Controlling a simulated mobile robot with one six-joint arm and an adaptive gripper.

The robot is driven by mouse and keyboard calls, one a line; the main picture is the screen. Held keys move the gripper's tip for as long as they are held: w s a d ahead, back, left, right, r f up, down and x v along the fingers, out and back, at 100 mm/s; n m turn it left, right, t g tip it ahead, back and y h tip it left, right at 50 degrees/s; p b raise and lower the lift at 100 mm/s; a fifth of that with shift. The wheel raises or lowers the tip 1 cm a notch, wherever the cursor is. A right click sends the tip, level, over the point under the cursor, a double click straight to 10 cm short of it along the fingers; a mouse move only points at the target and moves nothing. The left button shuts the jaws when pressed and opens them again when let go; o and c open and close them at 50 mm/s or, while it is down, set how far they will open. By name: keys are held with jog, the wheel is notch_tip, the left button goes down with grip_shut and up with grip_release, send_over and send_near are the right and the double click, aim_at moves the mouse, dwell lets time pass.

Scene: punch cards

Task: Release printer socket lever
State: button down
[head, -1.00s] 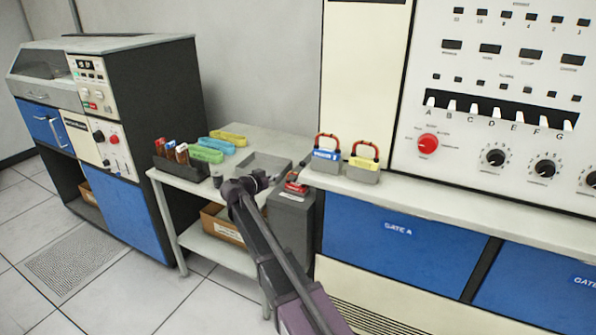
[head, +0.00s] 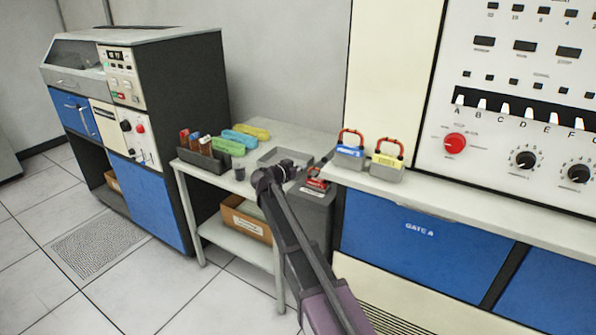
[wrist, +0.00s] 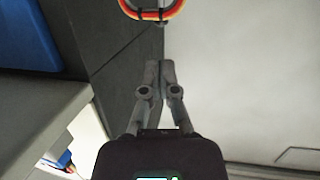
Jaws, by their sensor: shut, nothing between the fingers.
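My gripper (head: 284,172) is above the front right end of the small side table in the head view. In the wrist view its two fingers (wrist: 160,66) meet at the tips, shut and empty. A grey box (head: 311,207) with a red part (head: 316,184) on top stands right of my gripper; I cannot tell whether this is the printer socket and its lever. An orange-red loop (wrist: 152,14) lies beyond the fingertips at the top of the wrist view, apart from them. I cannot tell what it belongs to.
The side table (head: 232,185) holds a dark rack (head: 203,160), coloured bundles and a grey tray (head: 270,157). Blue (head: 350,152) and yellow (head: 387,160) padlock-like blocks stand on the console ledge. A cabinet with knobs (head: 170,100) stands left. The floor in front is clear.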

aim_at(323, 160)
jog(key=b+x, duration=0.1)
jog(key=x, duration=0.9)
jog(key=shift+b, duration=0.35)
